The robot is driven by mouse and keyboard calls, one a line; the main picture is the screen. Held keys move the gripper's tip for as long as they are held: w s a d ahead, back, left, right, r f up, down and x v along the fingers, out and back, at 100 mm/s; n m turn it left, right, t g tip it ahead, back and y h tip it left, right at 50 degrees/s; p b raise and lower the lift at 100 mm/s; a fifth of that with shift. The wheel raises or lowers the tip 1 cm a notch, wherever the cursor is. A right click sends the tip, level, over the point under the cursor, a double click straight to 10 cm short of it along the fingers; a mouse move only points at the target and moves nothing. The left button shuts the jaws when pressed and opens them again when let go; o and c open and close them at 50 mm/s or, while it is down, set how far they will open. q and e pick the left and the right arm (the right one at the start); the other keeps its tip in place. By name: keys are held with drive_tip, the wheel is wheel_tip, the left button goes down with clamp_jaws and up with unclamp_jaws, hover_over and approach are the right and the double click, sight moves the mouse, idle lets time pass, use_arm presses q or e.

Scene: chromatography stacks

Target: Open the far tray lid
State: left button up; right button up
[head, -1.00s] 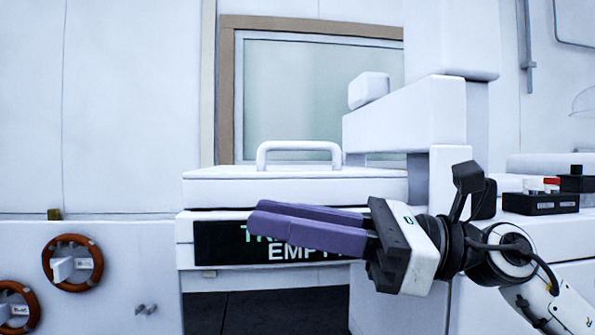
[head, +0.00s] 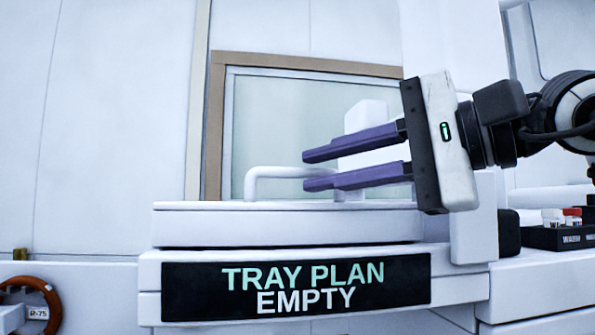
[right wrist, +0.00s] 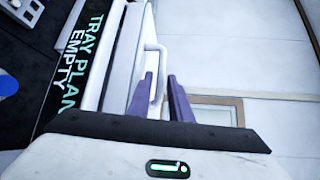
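The white tray lid (head: 210,226) lies flat and shut on its unit, with a white loop handle (head: 275,171) on top. My right gripper (head: 304,171) comes in from the right with its two purple fingers apart and empty. Its fingertips overlap the right part of the handle in the head view. In the right wrist view the handle (right wrist: 161,62) shows between and just beyond the fingertips (right wrist: 160,75); I cannot tell whether they touch. My left gripper is not in view.
A black sign (head: 200,291) reading "TRAY PLAN EMPTY" is on the unit's front below the lid. A white block (head: 365,117) stands behind the fingers. A black rack (head: 545,238) with small vials is at the right. A framed window (head: 270,120) is behind.

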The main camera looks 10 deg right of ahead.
sight(305, 172)
drive_tip(key=shift+x, duration=2.2)
clamp_jaws()
